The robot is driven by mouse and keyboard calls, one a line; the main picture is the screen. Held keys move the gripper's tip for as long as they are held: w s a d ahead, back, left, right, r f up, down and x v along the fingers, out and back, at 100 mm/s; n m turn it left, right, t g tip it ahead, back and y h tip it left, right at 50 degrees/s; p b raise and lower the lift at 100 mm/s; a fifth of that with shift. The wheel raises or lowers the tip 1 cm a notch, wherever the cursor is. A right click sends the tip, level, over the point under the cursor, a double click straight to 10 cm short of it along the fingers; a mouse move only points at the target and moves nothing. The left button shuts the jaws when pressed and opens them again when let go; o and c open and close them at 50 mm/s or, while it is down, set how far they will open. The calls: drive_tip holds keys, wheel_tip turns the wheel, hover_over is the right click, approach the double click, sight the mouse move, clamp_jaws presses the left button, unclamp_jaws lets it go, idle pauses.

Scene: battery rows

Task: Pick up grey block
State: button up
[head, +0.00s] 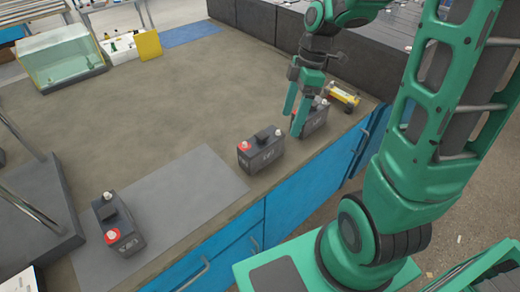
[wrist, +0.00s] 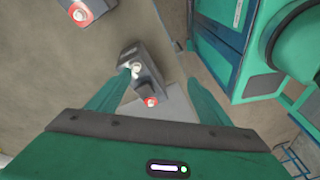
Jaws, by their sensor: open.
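Several grey battery-like blocks with red caps and dark handles are on the bench. In the head view, one block (head: 118,226) is at the near left on a grey mat, one block (head: 262,152) is near the bench's front edge, and one block (head: 317,120) is farther back. My gripper (head: 293,123) is open, fingers pointing down, in front of the farthest block and partly hiding it. In the wrist view, a block (wrist: 145,62) shows between the open fingers of my gripper (wrist: 159,78). Another block (wrist: 88,8) is cut off at the top. I cannot tell whether the fingers touch anything.
The grey mat (head: 195,190) lies on the brown bench top (head: 150,110), whose middle is clear. A yellow item (head: 344,95) lies behind the farthest block. A glass tank (head: 62,55) stands at the back left. A dark rack (head: 45,215) stands at the left edge.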

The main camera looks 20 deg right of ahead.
sight(258, 148)
drive_tip(key=w+a+f+n, duration=0.1)
drive_tip(key=n, duration=0.1)
drive_tip(key=w+a+f+n, duration=0.1)
drive_tip(key=a+n, duration=0.1)
drive_tip(key=w+a+f+n+y, duration=0.1)
drive_tip(key=w+n, duration=0.1)
drive_tip(key=shift+a+g, duration=0.2)
drive_tip(key=shift+g, duration=0.1)
drive_tip(key=shift+w+a+f+n, duration=0.1)
drive_tip(key=shift+w+a+n, duration=0.15)
drive_tip(key=shift+n, duration=0.15)
drive_tip(key=shift+a+f+y, duration=0.25)
drive_tip(key=shift+f+y, duration=0.05)
drive_tip(key=x, duration=1)
drive_tip(key=shift+f, duration=0.15)
clamp_jaws()
